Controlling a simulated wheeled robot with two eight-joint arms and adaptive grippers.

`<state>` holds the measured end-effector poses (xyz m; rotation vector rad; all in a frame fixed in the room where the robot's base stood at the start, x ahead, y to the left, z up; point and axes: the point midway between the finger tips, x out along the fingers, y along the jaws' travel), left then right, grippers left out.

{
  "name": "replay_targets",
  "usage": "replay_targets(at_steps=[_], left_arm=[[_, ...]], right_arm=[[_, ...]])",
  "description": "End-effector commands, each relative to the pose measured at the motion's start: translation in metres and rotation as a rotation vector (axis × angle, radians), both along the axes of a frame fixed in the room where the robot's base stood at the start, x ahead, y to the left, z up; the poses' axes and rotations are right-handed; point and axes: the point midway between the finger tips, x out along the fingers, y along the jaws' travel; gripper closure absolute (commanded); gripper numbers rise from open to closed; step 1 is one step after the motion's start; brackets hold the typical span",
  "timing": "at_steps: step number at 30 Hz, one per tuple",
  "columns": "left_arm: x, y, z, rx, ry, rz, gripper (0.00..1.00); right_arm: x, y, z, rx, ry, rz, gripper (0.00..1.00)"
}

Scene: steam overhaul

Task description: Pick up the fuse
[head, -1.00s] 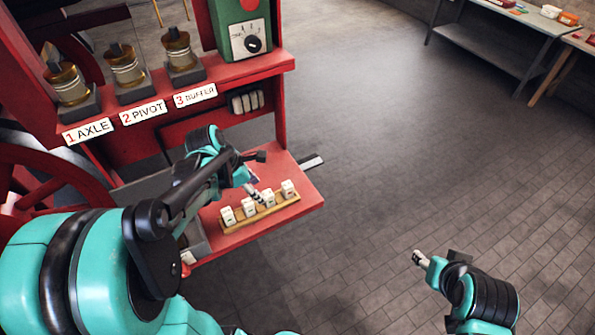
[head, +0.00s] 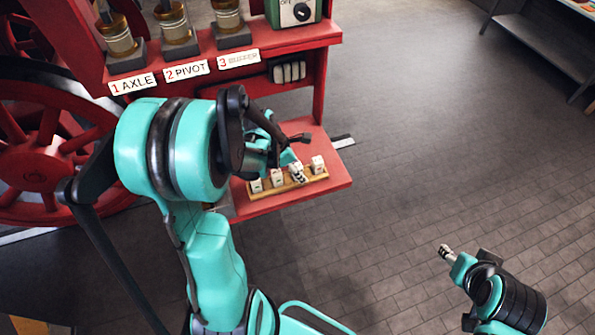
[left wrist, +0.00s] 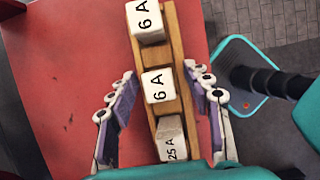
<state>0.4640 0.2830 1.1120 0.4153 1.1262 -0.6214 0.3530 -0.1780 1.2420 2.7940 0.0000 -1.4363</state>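Several white block fuses stand in a row in a wooden rack (head: 262,194). In the left wrist view, a fuse marked 6 A (left wrist: 160,86) sits in the rack between my left gripper's (left wrist: 158,72) two open fingers. Another 6 A fuse (left wrist: 147,20) is above it in the picture, and a 25 A fuse (left wrist: 171,137) is below. In the head view my left gripper (head: 297,173) is at the rack and partly hides one fuse. Its fingers hold nothing. My right gripper (head: 446,252) hangs over the floor, away from the rack; its finger gap is unclear.
The rack lies on a red shelf (head: 335,174) of a red machine. Above are brass cups over labels AXLE (head: 133,83), PIVOT (head: 187,70) and a third label, plus a green dial box (head: 297,10). The floor to the right is open; a bench (head: 540,47) stands far right.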

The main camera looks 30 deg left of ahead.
Motion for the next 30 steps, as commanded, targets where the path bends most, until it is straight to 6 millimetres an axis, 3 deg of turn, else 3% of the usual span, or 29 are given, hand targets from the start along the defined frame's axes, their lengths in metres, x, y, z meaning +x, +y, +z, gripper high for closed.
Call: replay_targets(at_steps=[1, 6, 19, 26, 30], left_arm=[[0.000, 0.000, 0.000, 0.000, 0.000, 0.000, 0.61], [0.000, 0.000, 0.000, 0.000, 0.000, 0.000, 1.00], [0.000, 0.000, 0.007, 0.000, 0.000, 0.000, 1.00], [0.000, 0.000, 0.041, 0.000, 0.000, 0.000, 1.00], [-0.008, -0.030, 0.059, 0.001, 0.000, -0.006, 1.00]], right_arm=[[0.000, 0.000, 0.000, 0.000, 0.000, 0.000, 0.51], [0.000, 0.000, 0.000, 0.000, 0.000, 0.000, 0.51], [0.000, 0.000, 0.001, 0.000, 0.000, 0.000, 0.51], [0.000, 0.000, 0.007, 0.000, 0.000, 0.000, 0.51], [0.000, 0.000, 0.009, 0.000, 0.000, 0.000, 0.51]])
